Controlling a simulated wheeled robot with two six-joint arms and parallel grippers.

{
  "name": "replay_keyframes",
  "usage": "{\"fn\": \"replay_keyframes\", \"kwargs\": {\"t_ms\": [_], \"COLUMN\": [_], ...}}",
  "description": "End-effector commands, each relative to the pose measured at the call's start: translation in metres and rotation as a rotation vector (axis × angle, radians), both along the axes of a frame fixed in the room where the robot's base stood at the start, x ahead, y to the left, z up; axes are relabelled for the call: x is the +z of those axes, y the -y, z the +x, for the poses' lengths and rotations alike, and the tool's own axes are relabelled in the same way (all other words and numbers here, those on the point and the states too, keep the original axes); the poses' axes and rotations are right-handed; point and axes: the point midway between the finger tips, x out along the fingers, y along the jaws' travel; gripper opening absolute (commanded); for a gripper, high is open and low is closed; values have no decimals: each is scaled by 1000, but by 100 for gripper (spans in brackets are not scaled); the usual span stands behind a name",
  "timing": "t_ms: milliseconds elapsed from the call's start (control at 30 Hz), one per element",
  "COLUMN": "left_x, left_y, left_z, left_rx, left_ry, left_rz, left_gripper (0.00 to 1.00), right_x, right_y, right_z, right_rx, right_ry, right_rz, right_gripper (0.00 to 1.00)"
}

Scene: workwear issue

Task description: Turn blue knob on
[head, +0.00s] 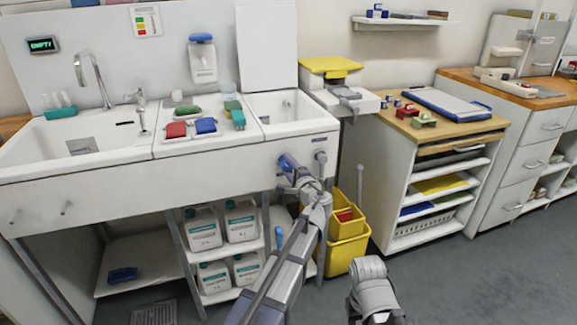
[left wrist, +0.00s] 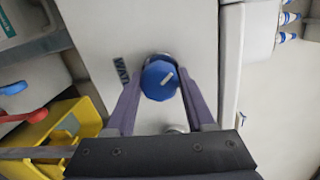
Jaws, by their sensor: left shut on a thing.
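The blue knob (left wrist: 157,83) is on the white front panel of the sink unit, with a short white mark on its face. Dark lettering is printed on the panel beside the knob. My left gripper (left wrist: 160,90) has one finger on each side of the knob and is shut on it. In the head view my left gripper (head: 287,162) is at the right end of the sink's front and largely hides the knob. My right gripper is not in view; only a grey part of my right arm shows at the bottom.
A pale fitting (head: 321,157) sits on the panel just right of my left gripper. A yellow bucket (head: 347,250) stands on the floor below, beside a wooden-topped shelf cart (head: 460,130). White jugs (head: 203,229) stand under the sink. The floor at the right is clear.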

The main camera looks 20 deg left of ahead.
Motion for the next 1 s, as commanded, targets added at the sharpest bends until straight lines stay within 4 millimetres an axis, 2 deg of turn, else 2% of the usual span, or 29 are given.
{"fn": "replay_keyframes", "kwargs": {"t_ms": [500,1000], "left_x": [-2,-2], "left_y": [-1,0], "left_z": [-3,-3], "left_rx": [3,3], "left_ry": [246,355], "left_rz": [-371,-533], "left_gripper": [0,0], "right_x": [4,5], "right_y": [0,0], "right_z": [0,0], "right_rx": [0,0], "right_ry": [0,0], "right_rz": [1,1], "right_gripper": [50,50]}}
